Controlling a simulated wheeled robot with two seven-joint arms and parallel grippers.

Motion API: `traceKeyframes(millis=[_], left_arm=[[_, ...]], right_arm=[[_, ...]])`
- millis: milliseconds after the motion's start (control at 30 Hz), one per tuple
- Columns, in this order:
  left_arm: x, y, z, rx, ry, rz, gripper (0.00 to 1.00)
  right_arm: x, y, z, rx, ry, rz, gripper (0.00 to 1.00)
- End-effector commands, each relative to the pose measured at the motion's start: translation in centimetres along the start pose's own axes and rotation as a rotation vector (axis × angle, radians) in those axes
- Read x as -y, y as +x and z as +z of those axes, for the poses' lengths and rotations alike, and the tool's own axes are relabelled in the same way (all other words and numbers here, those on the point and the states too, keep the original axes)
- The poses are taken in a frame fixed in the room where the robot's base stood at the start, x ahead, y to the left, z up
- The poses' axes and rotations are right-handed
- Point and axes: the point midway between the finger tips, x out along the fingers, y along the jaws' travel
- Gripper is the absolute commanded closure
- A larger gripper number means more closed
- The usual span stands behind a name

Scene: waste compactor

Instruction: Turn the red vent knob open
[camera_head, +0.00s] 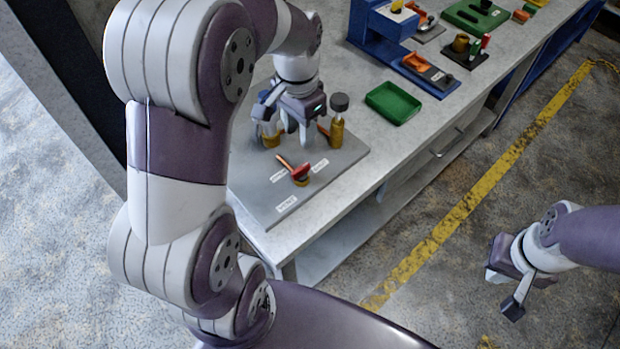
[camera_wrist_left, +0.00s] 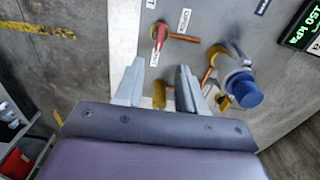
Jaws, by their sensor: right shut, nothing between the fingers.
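The red vent knob (camera_head: 300,172) sits on a brass base on the grey panel (camera_head: 255,200) near the bench's front corner; copper-coloured pipes and small white labels surround it. In the left wrist view the red knob (camera_wrist_left: 160,34) is near the top, beyond my fingertips. My left gripper (camera_head: 292,128) is over the panel, behind the knob and apart from it. Its two fingers are spread in the wrist view (camera_wrist_left: 158,88), with a brass part visible in the gap; I cannot tell its depth. My right gripper (camera_head: 505,285) is shut and empty over the floor at right.
A dark-capped brass post (camera_head: 338,120) stands beside my left gripper. A blue-capped valve (camera_wrist_left: 242,90) is right of the fingers in the wrist view. A green tray (camera_head: 393,103) and a blue fixture (camera_head: 383,30) are farther back. Bare bench lies between panel and tray.

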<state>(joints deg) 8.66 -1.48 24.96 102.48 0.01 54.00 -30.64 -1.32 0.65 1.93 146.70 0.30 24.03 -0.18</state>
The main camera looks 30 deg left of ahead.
Motion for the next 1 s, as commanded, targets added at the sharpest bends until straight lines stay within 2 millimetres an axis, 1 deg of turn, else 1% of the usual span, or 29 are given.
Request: traceKeyframes(millis=[33, 67, 133, 167, 200, 400, 500, 600, 667, 900, 933, 967, 1000], left_arm=[[0.2, 0.9, -0.1, 0.003, 0.008, 0.002, 0.61], [0.2, 1.3, -0.1, 0.004, 0.011, 0.002, 0.61], [0.2, 2.8, 0.0, 0.006, 0.012, 0.003, 0.61], [0.2, 3.1, 0.0, 0.007, 0.011, 0.004, 0.61], [0.2, 4.1, 0.0, 0.007, 0.011, 0.004, 0.61], [0.2, 9.0, 0.0, 0.006, 0.01, 0.003, 0.61], [0.2, 10.7, 0.0, 0.004, 0.01, 0.002, 0.61], [0.2, 11.7, -0.1, 0.002, 0.01, 0.001, 0.61], [0.2, 12.0, -0.1, 0.001, 0.01, 0.001, 0.61], [0.2, 12.2, -0.1, 0.001, 0.009, 0.0, 0.61], [0.2, 12.2, -0.1, 0.001, 0.009, 0.0, 0.67], [0.2, 12.2, -0.1, 0.001, 0.009, 0.0, 0.77], [0.2, 12.2, -0.1, 0.001, 0.009, 0.0, 0.9]], right_arm=[[0.0, 0.7, 0.1, -0.001, 0.0, 0.0, 1.0], [0.0, 0.9, 0.1, -0.001, 0.0, 0.0, 1.0], [0.0, 1.4, 0.1, -0.002, 0.0, 0.0, 1.0], [0.0, 1.0, 0.1, -0.001, 0.0, 0.0, 1.0], [0.0, 0.8, 0.1, -0.002, 0.0, 0.0, 1.0], [0.0, 0.8, 0.1, -0.002, 0.0, 0.0, 1.0], [0.0, 0.8, 0.1, -0.002, 0.0, 0.0, 1.0], [0.0, 0.8, 0.1, -0.002, 0.0, 0.0, 1.0], [0.0, 0.8, 0.1, -0.001, 0.0, 0.0, 1.0], [0.0, 0.8, 0.1, -0.001, 0.0, 0.0, 1.0], [0.0, 0.8, 0.1, -0.001, 0.0, 0.0, 1.0], [0.0, 0.8, 0.1, -0.001, 0.0, 0.0, 1.0], [0.0, 0.8, 0.1, -0.001, 0.0, 0.0, 1.0]])
